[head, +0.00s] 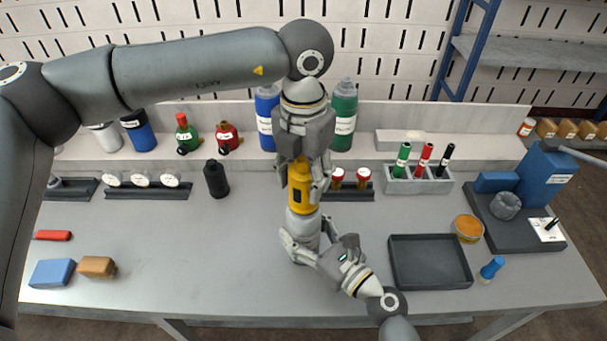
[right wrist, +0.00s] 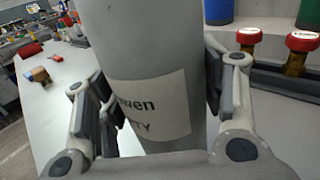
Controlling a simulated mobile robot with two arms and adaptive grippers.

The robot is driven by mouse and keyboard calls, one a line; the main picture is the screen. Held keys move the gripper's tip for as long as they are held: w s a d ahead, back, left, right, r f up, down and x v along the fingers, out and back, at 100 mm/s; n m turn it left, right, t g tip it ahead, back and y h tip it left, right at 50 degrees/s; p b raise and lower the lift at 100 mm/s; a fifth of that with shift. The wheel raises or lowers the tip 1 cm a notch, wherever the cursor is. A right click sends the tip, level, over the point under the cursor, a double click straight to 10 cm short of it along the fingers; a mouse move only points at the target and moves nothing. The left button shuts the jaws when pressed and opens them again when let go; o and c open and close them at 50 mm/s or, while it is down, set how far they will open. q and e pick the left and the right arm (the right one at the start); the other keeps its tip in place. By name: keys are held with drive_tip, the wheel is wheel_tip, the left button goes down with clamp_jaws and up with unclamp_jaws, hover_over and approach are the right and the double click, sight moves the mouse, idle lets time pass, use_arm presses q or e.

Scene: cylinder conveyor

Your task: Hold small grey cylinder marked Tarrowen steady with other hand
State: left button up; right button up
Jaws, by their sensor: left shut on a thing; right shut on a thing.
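The small grey cylinder (head: 303,226) stands upright on the workbench in the middle of the head view. In the right wrist view the cylinder (right wrist: 148,60) fills the space between the fingers, and its white label shows letters ending in "owen" and "TY"; the rest is cut off. My right gripper (head: 312,246) is shut around its lower body from the front right. My left gripper (head: 302,183) comes from above and is shut on a yellow tool (head: 300,178) with a dark panel. The tool sits over the cylinder's top; the contact is partly hidden.
A black bottle (head: 216,179) stands left of the cylinder. Red-capped vials (head: 364,177) and larger blue and green bottles (head: 343,118) stand behind. A dark empty tray (head: 430,262) lies to the right.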

use_arm(q)
drive_tip(key=n, duration=0.3)
drive_tip(key=shift+n, duration=1.5)
drive_tip(key=shift+n, duration=0.7)
drive_tip(key=n, duration=0.4)
drive_tip(key=shift+w+a+n, duration=0.1)
drive_tip(key=shift+n, duration=0.2)
drive_tip(key=n, duration=0.2)
drive_tip(key=shift+n, duration=2)
